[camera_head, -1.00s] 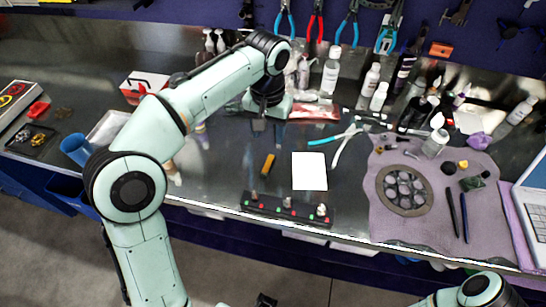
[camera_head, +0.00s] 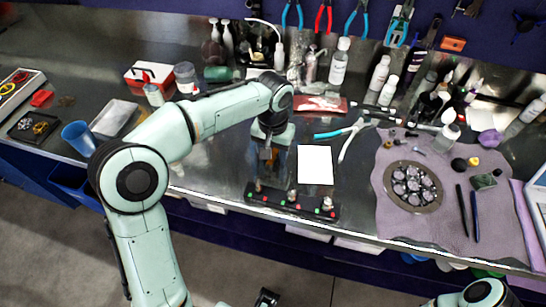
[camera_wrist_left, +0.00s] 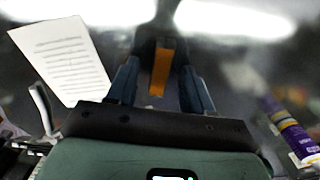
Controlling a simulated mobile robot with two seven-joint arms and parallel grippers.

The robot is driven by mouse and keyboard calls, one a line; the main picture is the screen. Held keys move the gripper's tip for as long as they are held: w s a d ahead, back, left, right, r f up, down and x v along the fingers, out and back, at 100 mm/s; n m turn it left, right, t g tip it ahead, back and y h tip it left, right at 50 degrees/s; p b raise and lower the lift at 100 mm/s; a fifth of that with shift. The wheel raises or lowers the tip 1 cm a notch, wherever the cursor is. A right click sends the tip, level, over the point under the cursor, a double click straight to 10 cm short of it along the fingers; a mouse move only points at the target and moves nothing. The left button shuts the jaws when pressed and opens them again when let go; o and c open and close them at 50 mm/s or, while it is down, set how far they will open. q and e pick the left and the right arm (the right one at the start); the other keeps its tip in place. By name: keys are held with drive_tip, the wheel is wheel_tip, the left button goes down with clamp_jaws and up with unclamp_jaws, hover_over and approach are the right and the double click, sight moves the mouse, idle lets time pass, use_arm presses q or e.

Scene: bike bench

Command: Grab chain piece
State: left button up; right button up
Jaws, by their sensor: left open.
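A small orange-yellow bar (camera_wrist_left: 161,70) lies on the metal bench and is the piece closest to my left gripper. I cannot make out chain links on it. My left gripper (camera_head: 268,168) points down over the bench, left of the white sheet. In the left wrist view its two dark blue fingers (camera_wrist_left: 160,85) are apart, with the bar in the gap between them. I cannot tell whether either finger touches the bar. In the head view the gripper mostly hides the bar.
A black strip with coloured buttons and knobs (camera_head: 290,202) lies just in front of my left gripper. A white sheet (camera_head: 315,165) and pliers (camera_head: 349,137) lie to its right. A grey mat (camera_head: 410,225) holds a round cassette. A blue cup (camera_head: 78,138) stands at left.

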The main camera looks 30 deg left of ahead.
use_arm(q)
clamp_jaws()
